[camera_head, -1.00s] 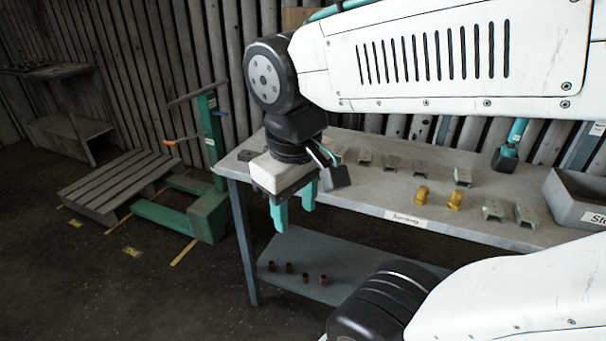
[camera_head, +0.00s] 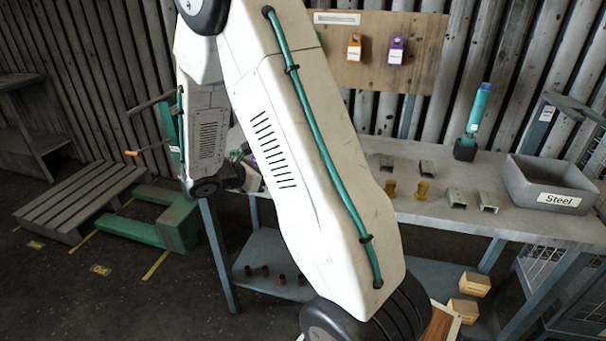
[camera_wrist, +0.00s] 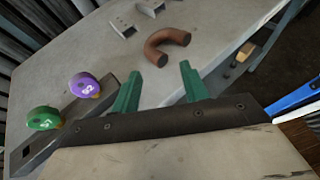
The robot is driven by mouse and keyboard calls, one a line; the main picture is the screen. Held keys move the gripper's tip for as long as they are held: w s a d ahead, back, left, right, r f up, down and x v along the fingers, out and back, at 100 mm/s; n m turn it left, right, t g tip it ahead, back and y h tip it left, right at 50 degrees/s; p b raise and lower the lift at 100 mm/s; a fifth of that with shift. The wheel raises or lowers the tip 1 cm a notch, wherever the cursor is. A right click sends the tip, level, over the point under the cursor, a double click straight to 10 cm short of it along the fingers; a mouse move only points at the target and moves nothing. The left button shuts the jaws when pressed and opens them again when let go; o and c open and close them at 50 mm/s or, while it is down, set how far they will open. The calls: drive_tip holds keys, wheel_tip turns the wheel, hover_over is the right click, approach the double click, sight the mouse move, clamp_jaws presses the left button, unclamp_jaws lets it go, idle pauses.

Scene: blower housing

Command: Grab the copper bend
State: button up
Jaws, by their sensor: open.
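The copper bend (camera_wrist: 167,44) is a U-shaped brown pipe lying on the grey table in the wrist view. It sits just beyond the fingertips of my gripper (camera_wrist: 158,75), apart from them. The two green fingers are spread open with nothing between them. In the head view my arm hides the bend and most of the gripper end.
Steel brackets (camera_wrist: 121,25) lie beyond the bend. Two brass fittings (camera_head: 421,189) and a grey bin marked Steel (camera_head: 553,185) are on the table (camera_head: 480,221).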

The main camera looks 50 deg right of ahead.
drive_tip(key=shift+w+d+f+n, duration=0.25)
drive_tip(key=shift+f+n, duration=0.05)
drive_tip(key=shift+f, duration=0.2)
drive_tip(key=shift+d+f, duration=0.2)
drive_tip(key=shift+d, duration=0.15)
drive_tip(key=x, duration=0.7)
drive_tip(key=shift+w+d+r, duration=0.15)
drive_tip(key=shift+r, duration=0.1)
drive_tip(key=shift+c, duration=0.4)
clamp_jaws()
